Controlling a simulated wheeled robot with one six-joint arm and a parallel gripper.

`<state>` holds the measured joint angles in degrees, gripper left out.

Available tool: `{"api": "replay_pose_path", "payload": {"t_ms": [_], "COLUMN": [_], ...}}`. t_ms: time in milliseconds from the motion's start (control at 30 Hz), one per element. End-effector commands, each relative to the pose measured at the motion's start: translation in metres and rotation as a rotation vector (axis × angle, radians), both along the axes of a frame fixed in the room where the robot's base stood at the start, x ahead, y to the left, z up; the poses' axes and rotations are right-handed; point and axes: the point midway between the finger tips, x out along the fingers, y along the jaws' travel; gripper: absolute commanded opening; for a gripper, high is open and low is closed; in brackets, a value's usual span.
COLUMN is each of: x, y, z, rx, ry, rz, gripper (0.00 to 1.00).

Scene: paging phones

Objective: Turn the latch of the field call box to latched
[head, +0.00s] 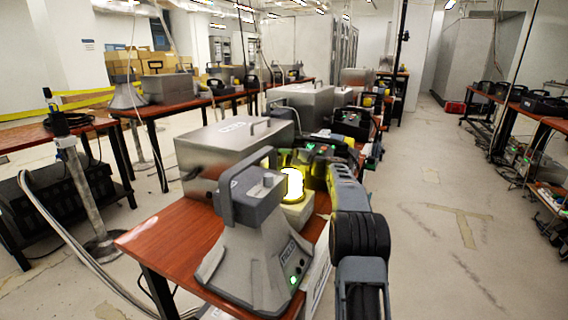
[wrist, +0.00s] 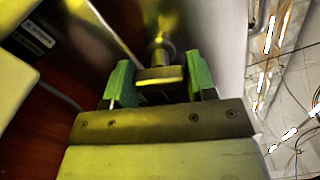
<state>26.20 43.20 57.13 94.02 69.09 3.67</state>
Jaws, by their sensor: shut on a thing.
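In the wrist view, the latch (wrist: 160,73) is a short, dull metal bar on a round stem, set on a shiny metal face. My gripper (wrist: 158,80) has green fingers on either side of this bar and is shut on it. The metal face of the field call box (wrist: 95,35) fills the upper left, with small dark label plates. In the head view, a large steel box (head: 215,150) with a lid handle seems to be this box. My arm reaches to its right side, and the lamp and arm hide the latch there. I cannot tell the latch's exact angle.
A grey horn-shaped unit (head: 260,262) with a thick handle stands at the near table end. A lit yellow lamp (head: 293,184) is close beside my arm. More devices line the red-brown table (head: 150,240) behind. The floor aisle on the right is clear.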

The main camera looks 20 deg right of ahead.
Motion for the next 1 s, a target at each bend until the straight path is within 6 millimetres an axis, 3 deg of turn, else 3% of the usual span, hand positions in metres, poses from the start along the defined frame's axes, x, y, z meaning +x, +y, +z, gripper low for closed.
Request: {"api": "replay_pose_path", "payload": {"t_ms": [467, 500, 700, 1000], "x": [-0.0001, -0.0001, 0.0, -0.0009], "y": [-0.0002, -0.0002, 0.0, -0.0009], "z": [-0.0013, -0.0013, -0.0007, 0.0001], "rx": [-0.009, -0.009, -0.009, -0.008], "ry": [-0.005, -0.005, -0.005, -0.006], "rz": [0.001, 0.001, 0.001, 0.0], "gripper": [0.27, 0.54, 0.73, 0.77]}}
